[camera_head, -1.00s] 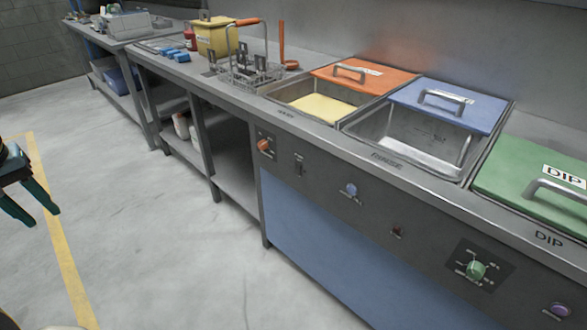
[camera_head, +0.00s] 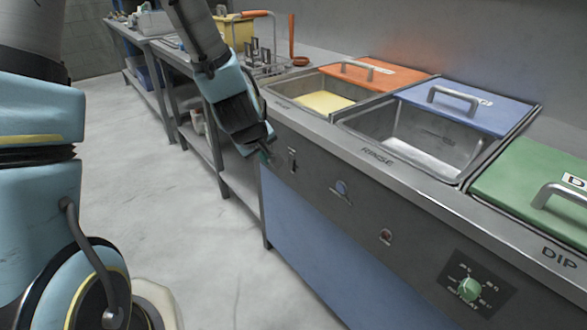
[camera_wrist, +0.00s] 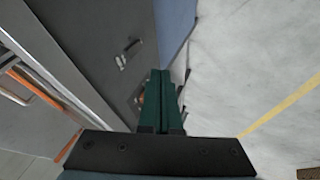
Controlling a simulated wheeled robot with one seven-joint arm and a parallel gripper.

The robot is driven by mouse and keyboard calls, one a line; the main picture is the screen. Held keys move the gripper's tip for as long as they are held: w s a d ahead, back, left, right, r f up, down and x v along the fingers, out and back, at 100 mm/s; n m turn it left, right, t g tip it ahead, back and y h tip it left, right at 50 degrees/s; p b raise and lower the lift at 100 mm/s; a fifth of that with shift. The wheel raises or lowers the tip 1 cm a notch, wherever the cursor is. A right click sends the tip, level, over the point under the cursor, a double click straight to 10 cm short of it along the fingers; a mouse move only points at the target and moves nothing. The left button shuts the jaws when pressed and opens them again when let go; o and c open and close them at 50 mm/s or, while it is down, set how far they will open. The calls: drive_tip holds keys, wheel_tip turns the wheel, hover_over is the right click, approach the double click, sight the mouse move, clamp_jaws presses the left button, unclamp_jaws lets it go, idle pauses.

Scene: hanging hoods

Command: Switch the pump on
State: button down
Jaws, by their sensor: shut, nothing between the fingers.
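The dark front panel (camera_head: 325,210) carries several controls. At its left end, my gripper (camera_head: 268,156) covers the spot of the orange-red knob in the head view. A bit of orange, apparently that knob (camera_wrist: 141,98), shows beside the green fingers in the wrist view. Just right of the gripper is a small upright slot-like switch (camera_head: 292,160), also in the wrist view (camera_wrist: 128,54). I cannot read which is the pump's. My gripper is shut and empty; contact with the knob is unclear.
Above the panel are a basin with an orange lid (camera_head: 375,74), a rinse basin with a blue lid (camera_head: 470,105) and a green dip lid (camera_head: 535,180). Their handles and the counter edge stick out. The floor (camera_head: 160,190) in front is clear.

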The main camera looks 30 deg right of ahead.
sight(291, 164)
drive_tip(key=shift+w+d+f+p, duration=0.3)
drive_tip(key=shift+w+d+f, duration=0.6)
drive_tip(key=shift+d+f, duration=0.45)
drive_tip(key=shift+w+d+f+p, duration=0.25)
drive_tip(key=shift+w+d+f, duration=0.75)
drive_tip(key=shift+f, duration=0.55)
drive_tip(key=shift+w+d+f+p, duration=0.3)
drive_tip(key=shift+w+d+f, duration=0.45)
drive_tip(key=shift+d+f, duration=0.65)
drive_tip(key=shift+f, duration=0.1)
drive_tip(key=shift+d, duration=0.15)
